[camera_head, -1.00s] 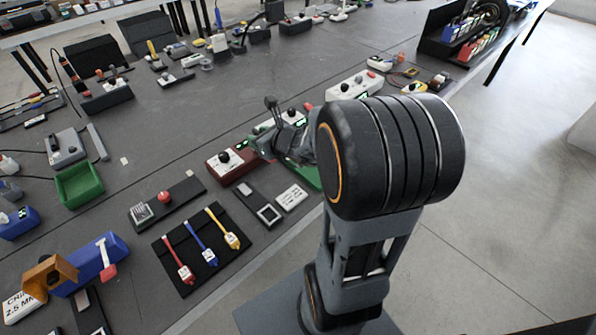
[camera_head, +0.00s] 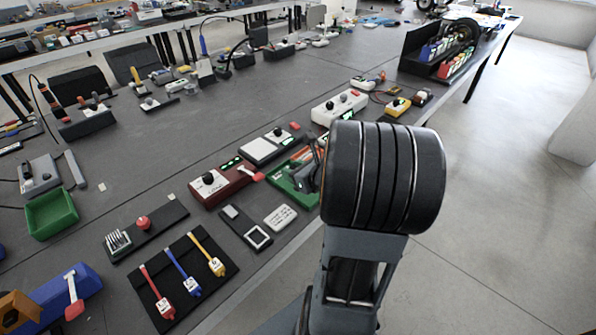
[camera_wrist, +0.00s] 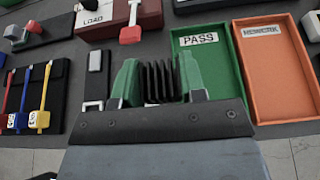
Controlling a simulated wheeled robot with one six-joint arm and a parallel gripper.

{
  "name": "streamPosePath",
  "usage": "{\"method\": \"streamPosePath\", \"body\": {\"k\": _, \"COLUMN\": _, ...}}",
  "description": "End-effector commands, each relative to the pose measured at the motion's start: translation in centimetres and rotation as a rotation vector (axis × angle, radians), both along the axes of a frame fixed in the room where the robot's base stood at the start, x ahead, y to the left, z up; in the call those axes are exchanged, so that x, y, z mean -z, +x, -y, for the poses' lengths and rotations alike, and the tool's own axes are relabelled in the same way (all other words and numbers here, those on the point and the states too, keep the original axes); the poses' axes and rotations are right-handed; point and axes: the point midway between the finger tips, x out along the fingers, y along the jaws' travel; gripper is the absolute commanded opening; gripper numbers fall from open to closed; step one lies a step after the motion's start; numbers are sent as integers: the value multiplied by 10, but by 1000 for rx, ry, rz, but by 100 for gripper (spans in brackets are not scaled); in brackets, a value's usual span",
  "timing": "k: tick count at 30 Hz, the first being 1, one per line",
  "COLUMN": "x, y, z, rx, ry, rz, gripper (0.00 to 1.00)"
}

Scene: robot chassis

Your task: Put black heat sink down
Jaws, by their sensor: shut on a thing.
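In the wrist view my gripper (camera_wrist: 160,84) has green fingertips shut on the black finned heat sink (camera_wrist: 158,80). The heat sink's fins stand upright between the fingers. The green PASS tray (camera_wrist: 210,62) is just right of the right finger, its near left part hidden by the gripper. The orange REWORK tray (camera_wrist: 268,75) lies right of it. In the head view my gripper (camera_head: 312,165) is partly hidden behind my arm, near the green tray (camera_head: 282,186). I cannot tell the height of the heat sink above the surface.
The dark red LOAD box (camera_head: 222,184) with a red lever is left of the trays. A white control box (camera_head: 338,107) stands behind. A mat with three coloured tagged tools (camera_head: 183,278) is front left.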

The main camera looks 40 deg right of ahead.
Motion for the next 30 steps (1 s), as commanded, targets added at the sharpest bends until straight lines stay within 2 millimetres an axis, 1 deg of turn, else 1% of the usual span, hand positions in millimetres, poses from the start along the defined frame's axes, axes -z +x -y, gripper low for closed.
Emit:
{"method": "streamPosePath", "body": {"k": 1, "x": 11, "y": 11, "z": 10, "rx": 0, "ry": 3, "rz": -2, "gripper": 15}}
{"method": "streamPosePath", "body": {"k": 4, "x": 22, "y": 28, "z": 27, "rx": -1, "ry": 1, "rz": -1, "gripper": 15}}
{"method": "streamPosePath", "body": {"k": 6, "x": 37, "y": 35, "z": 34, "rx": 0, "ry": 3, "rz": -2, "gripper": 15}}
{"method": "streamPosePath", "body": {"k": 9, "x": 51, "y": 44, "z": 43, "rx": 0, "ry": 2, "rz": 0, "gripper": 15}}
{"method": "streamPosePath", "body": {"k": 12, "x": 62, "y": 51, "z": 49, "rx": 0, "ry": 0, "rz": 1, "gripper": 15}}
{"method": "streamPosePath", "body": {"k": 20, "x": 73, "y": 58, "z": 57, "rx": 0, "ry": -1, "rz": 1, "gripper": 15}}
{"method": "streamPosePath", "body": {"k": 22, "x": 81, "y": 62, "z": 60, "rx": 0, "ry": 1, "rz": 1, "gripper": 15}}
{"method": "streamPosePath", "body": {"k": 24, "x": 91, "y": 61, "z": 59, "rx": 0, "ry": 2, "rz": 0, "gripper": 15}}
{"method": "streamPosePath", "body": {"k": 27, "x": 101, "y": 61, "z": 59, "rx": 1, "ry": 2, "rz": 1, "gripper": 15}}
{"method": "streamPosePath", "body": {"k": 30, "x": 106, "y": 61, "z": 59, "rx": -1, "ry": -1, "rz": 2, "gripper": 15}}
